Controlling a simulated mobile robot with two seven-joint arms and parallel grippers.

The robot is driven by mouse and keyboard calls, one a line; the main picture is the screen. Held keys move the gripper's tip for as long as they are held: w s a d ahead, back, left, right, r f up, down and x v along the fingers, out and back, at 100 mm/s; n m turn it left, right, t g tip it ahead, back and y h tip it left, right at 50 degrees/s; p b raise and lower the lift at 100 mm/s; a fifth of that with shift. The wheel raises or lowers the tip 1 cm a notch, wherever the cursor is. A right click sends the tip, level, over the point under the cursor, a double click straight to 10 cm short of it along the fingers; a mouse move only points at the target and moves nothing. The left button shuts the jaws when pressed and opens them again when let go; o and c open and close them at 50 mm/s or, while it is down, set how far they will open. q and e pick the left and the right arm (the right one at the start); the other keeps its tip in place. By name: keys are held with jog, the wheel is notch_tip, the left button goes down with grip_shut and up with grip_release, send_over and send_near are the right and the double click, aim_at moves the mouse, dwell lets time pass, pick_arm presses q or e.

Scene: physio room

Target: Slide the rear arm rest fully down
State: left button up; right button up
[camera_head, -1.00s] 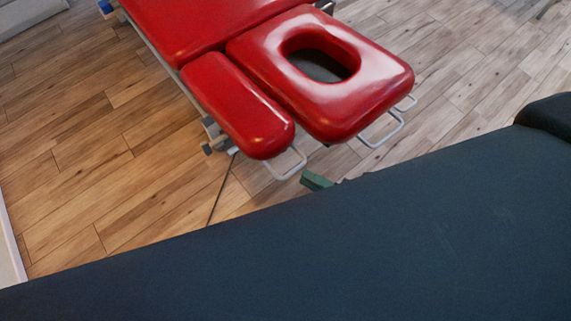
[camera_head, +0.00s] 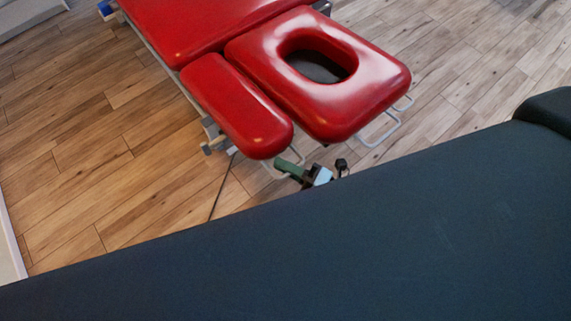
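A red massage table (camera_head: 180,28) stands at the top. Its head section is a red pad with an oval face hole (camera_head: 380,85). A long narrow red arm rest (camera_head: 235,105) sits along the left side of that pad, close to its height. A thin pale wire handle (camera_head: 300,158) sticks out below its near end. My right gripper (camera_head: 290,168), a small green and dark shape, is at this handle, overlapping it in the picture. Contact and finger opening cannot be told. No second arm rest shows clearly beyond the head pad. My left gripper is out of view.
A large dark blue padded surface (camera_head: 330,240) fills the foreground and hides most of my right arm. More wire handles (camera_head: 380,130) stick out from the head pad's near side. Wooden floor (camera_head: 90,150) lies open at the left.

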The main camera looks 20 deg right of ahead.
grip_shut()
notch_tip(320, 180, down, 12)
jog(key=s+b, duration=0.1)
jog(key=b, duration=1)
jog(key=shift+d+f, duration=0.2)
jog(key=shift+d, duration=0.05)
jog(key=shift+s, duration=0.1)
jog(key=shift+o, duration=2.4)
grip_release()
jog(key=shift+r, duration=0.1)
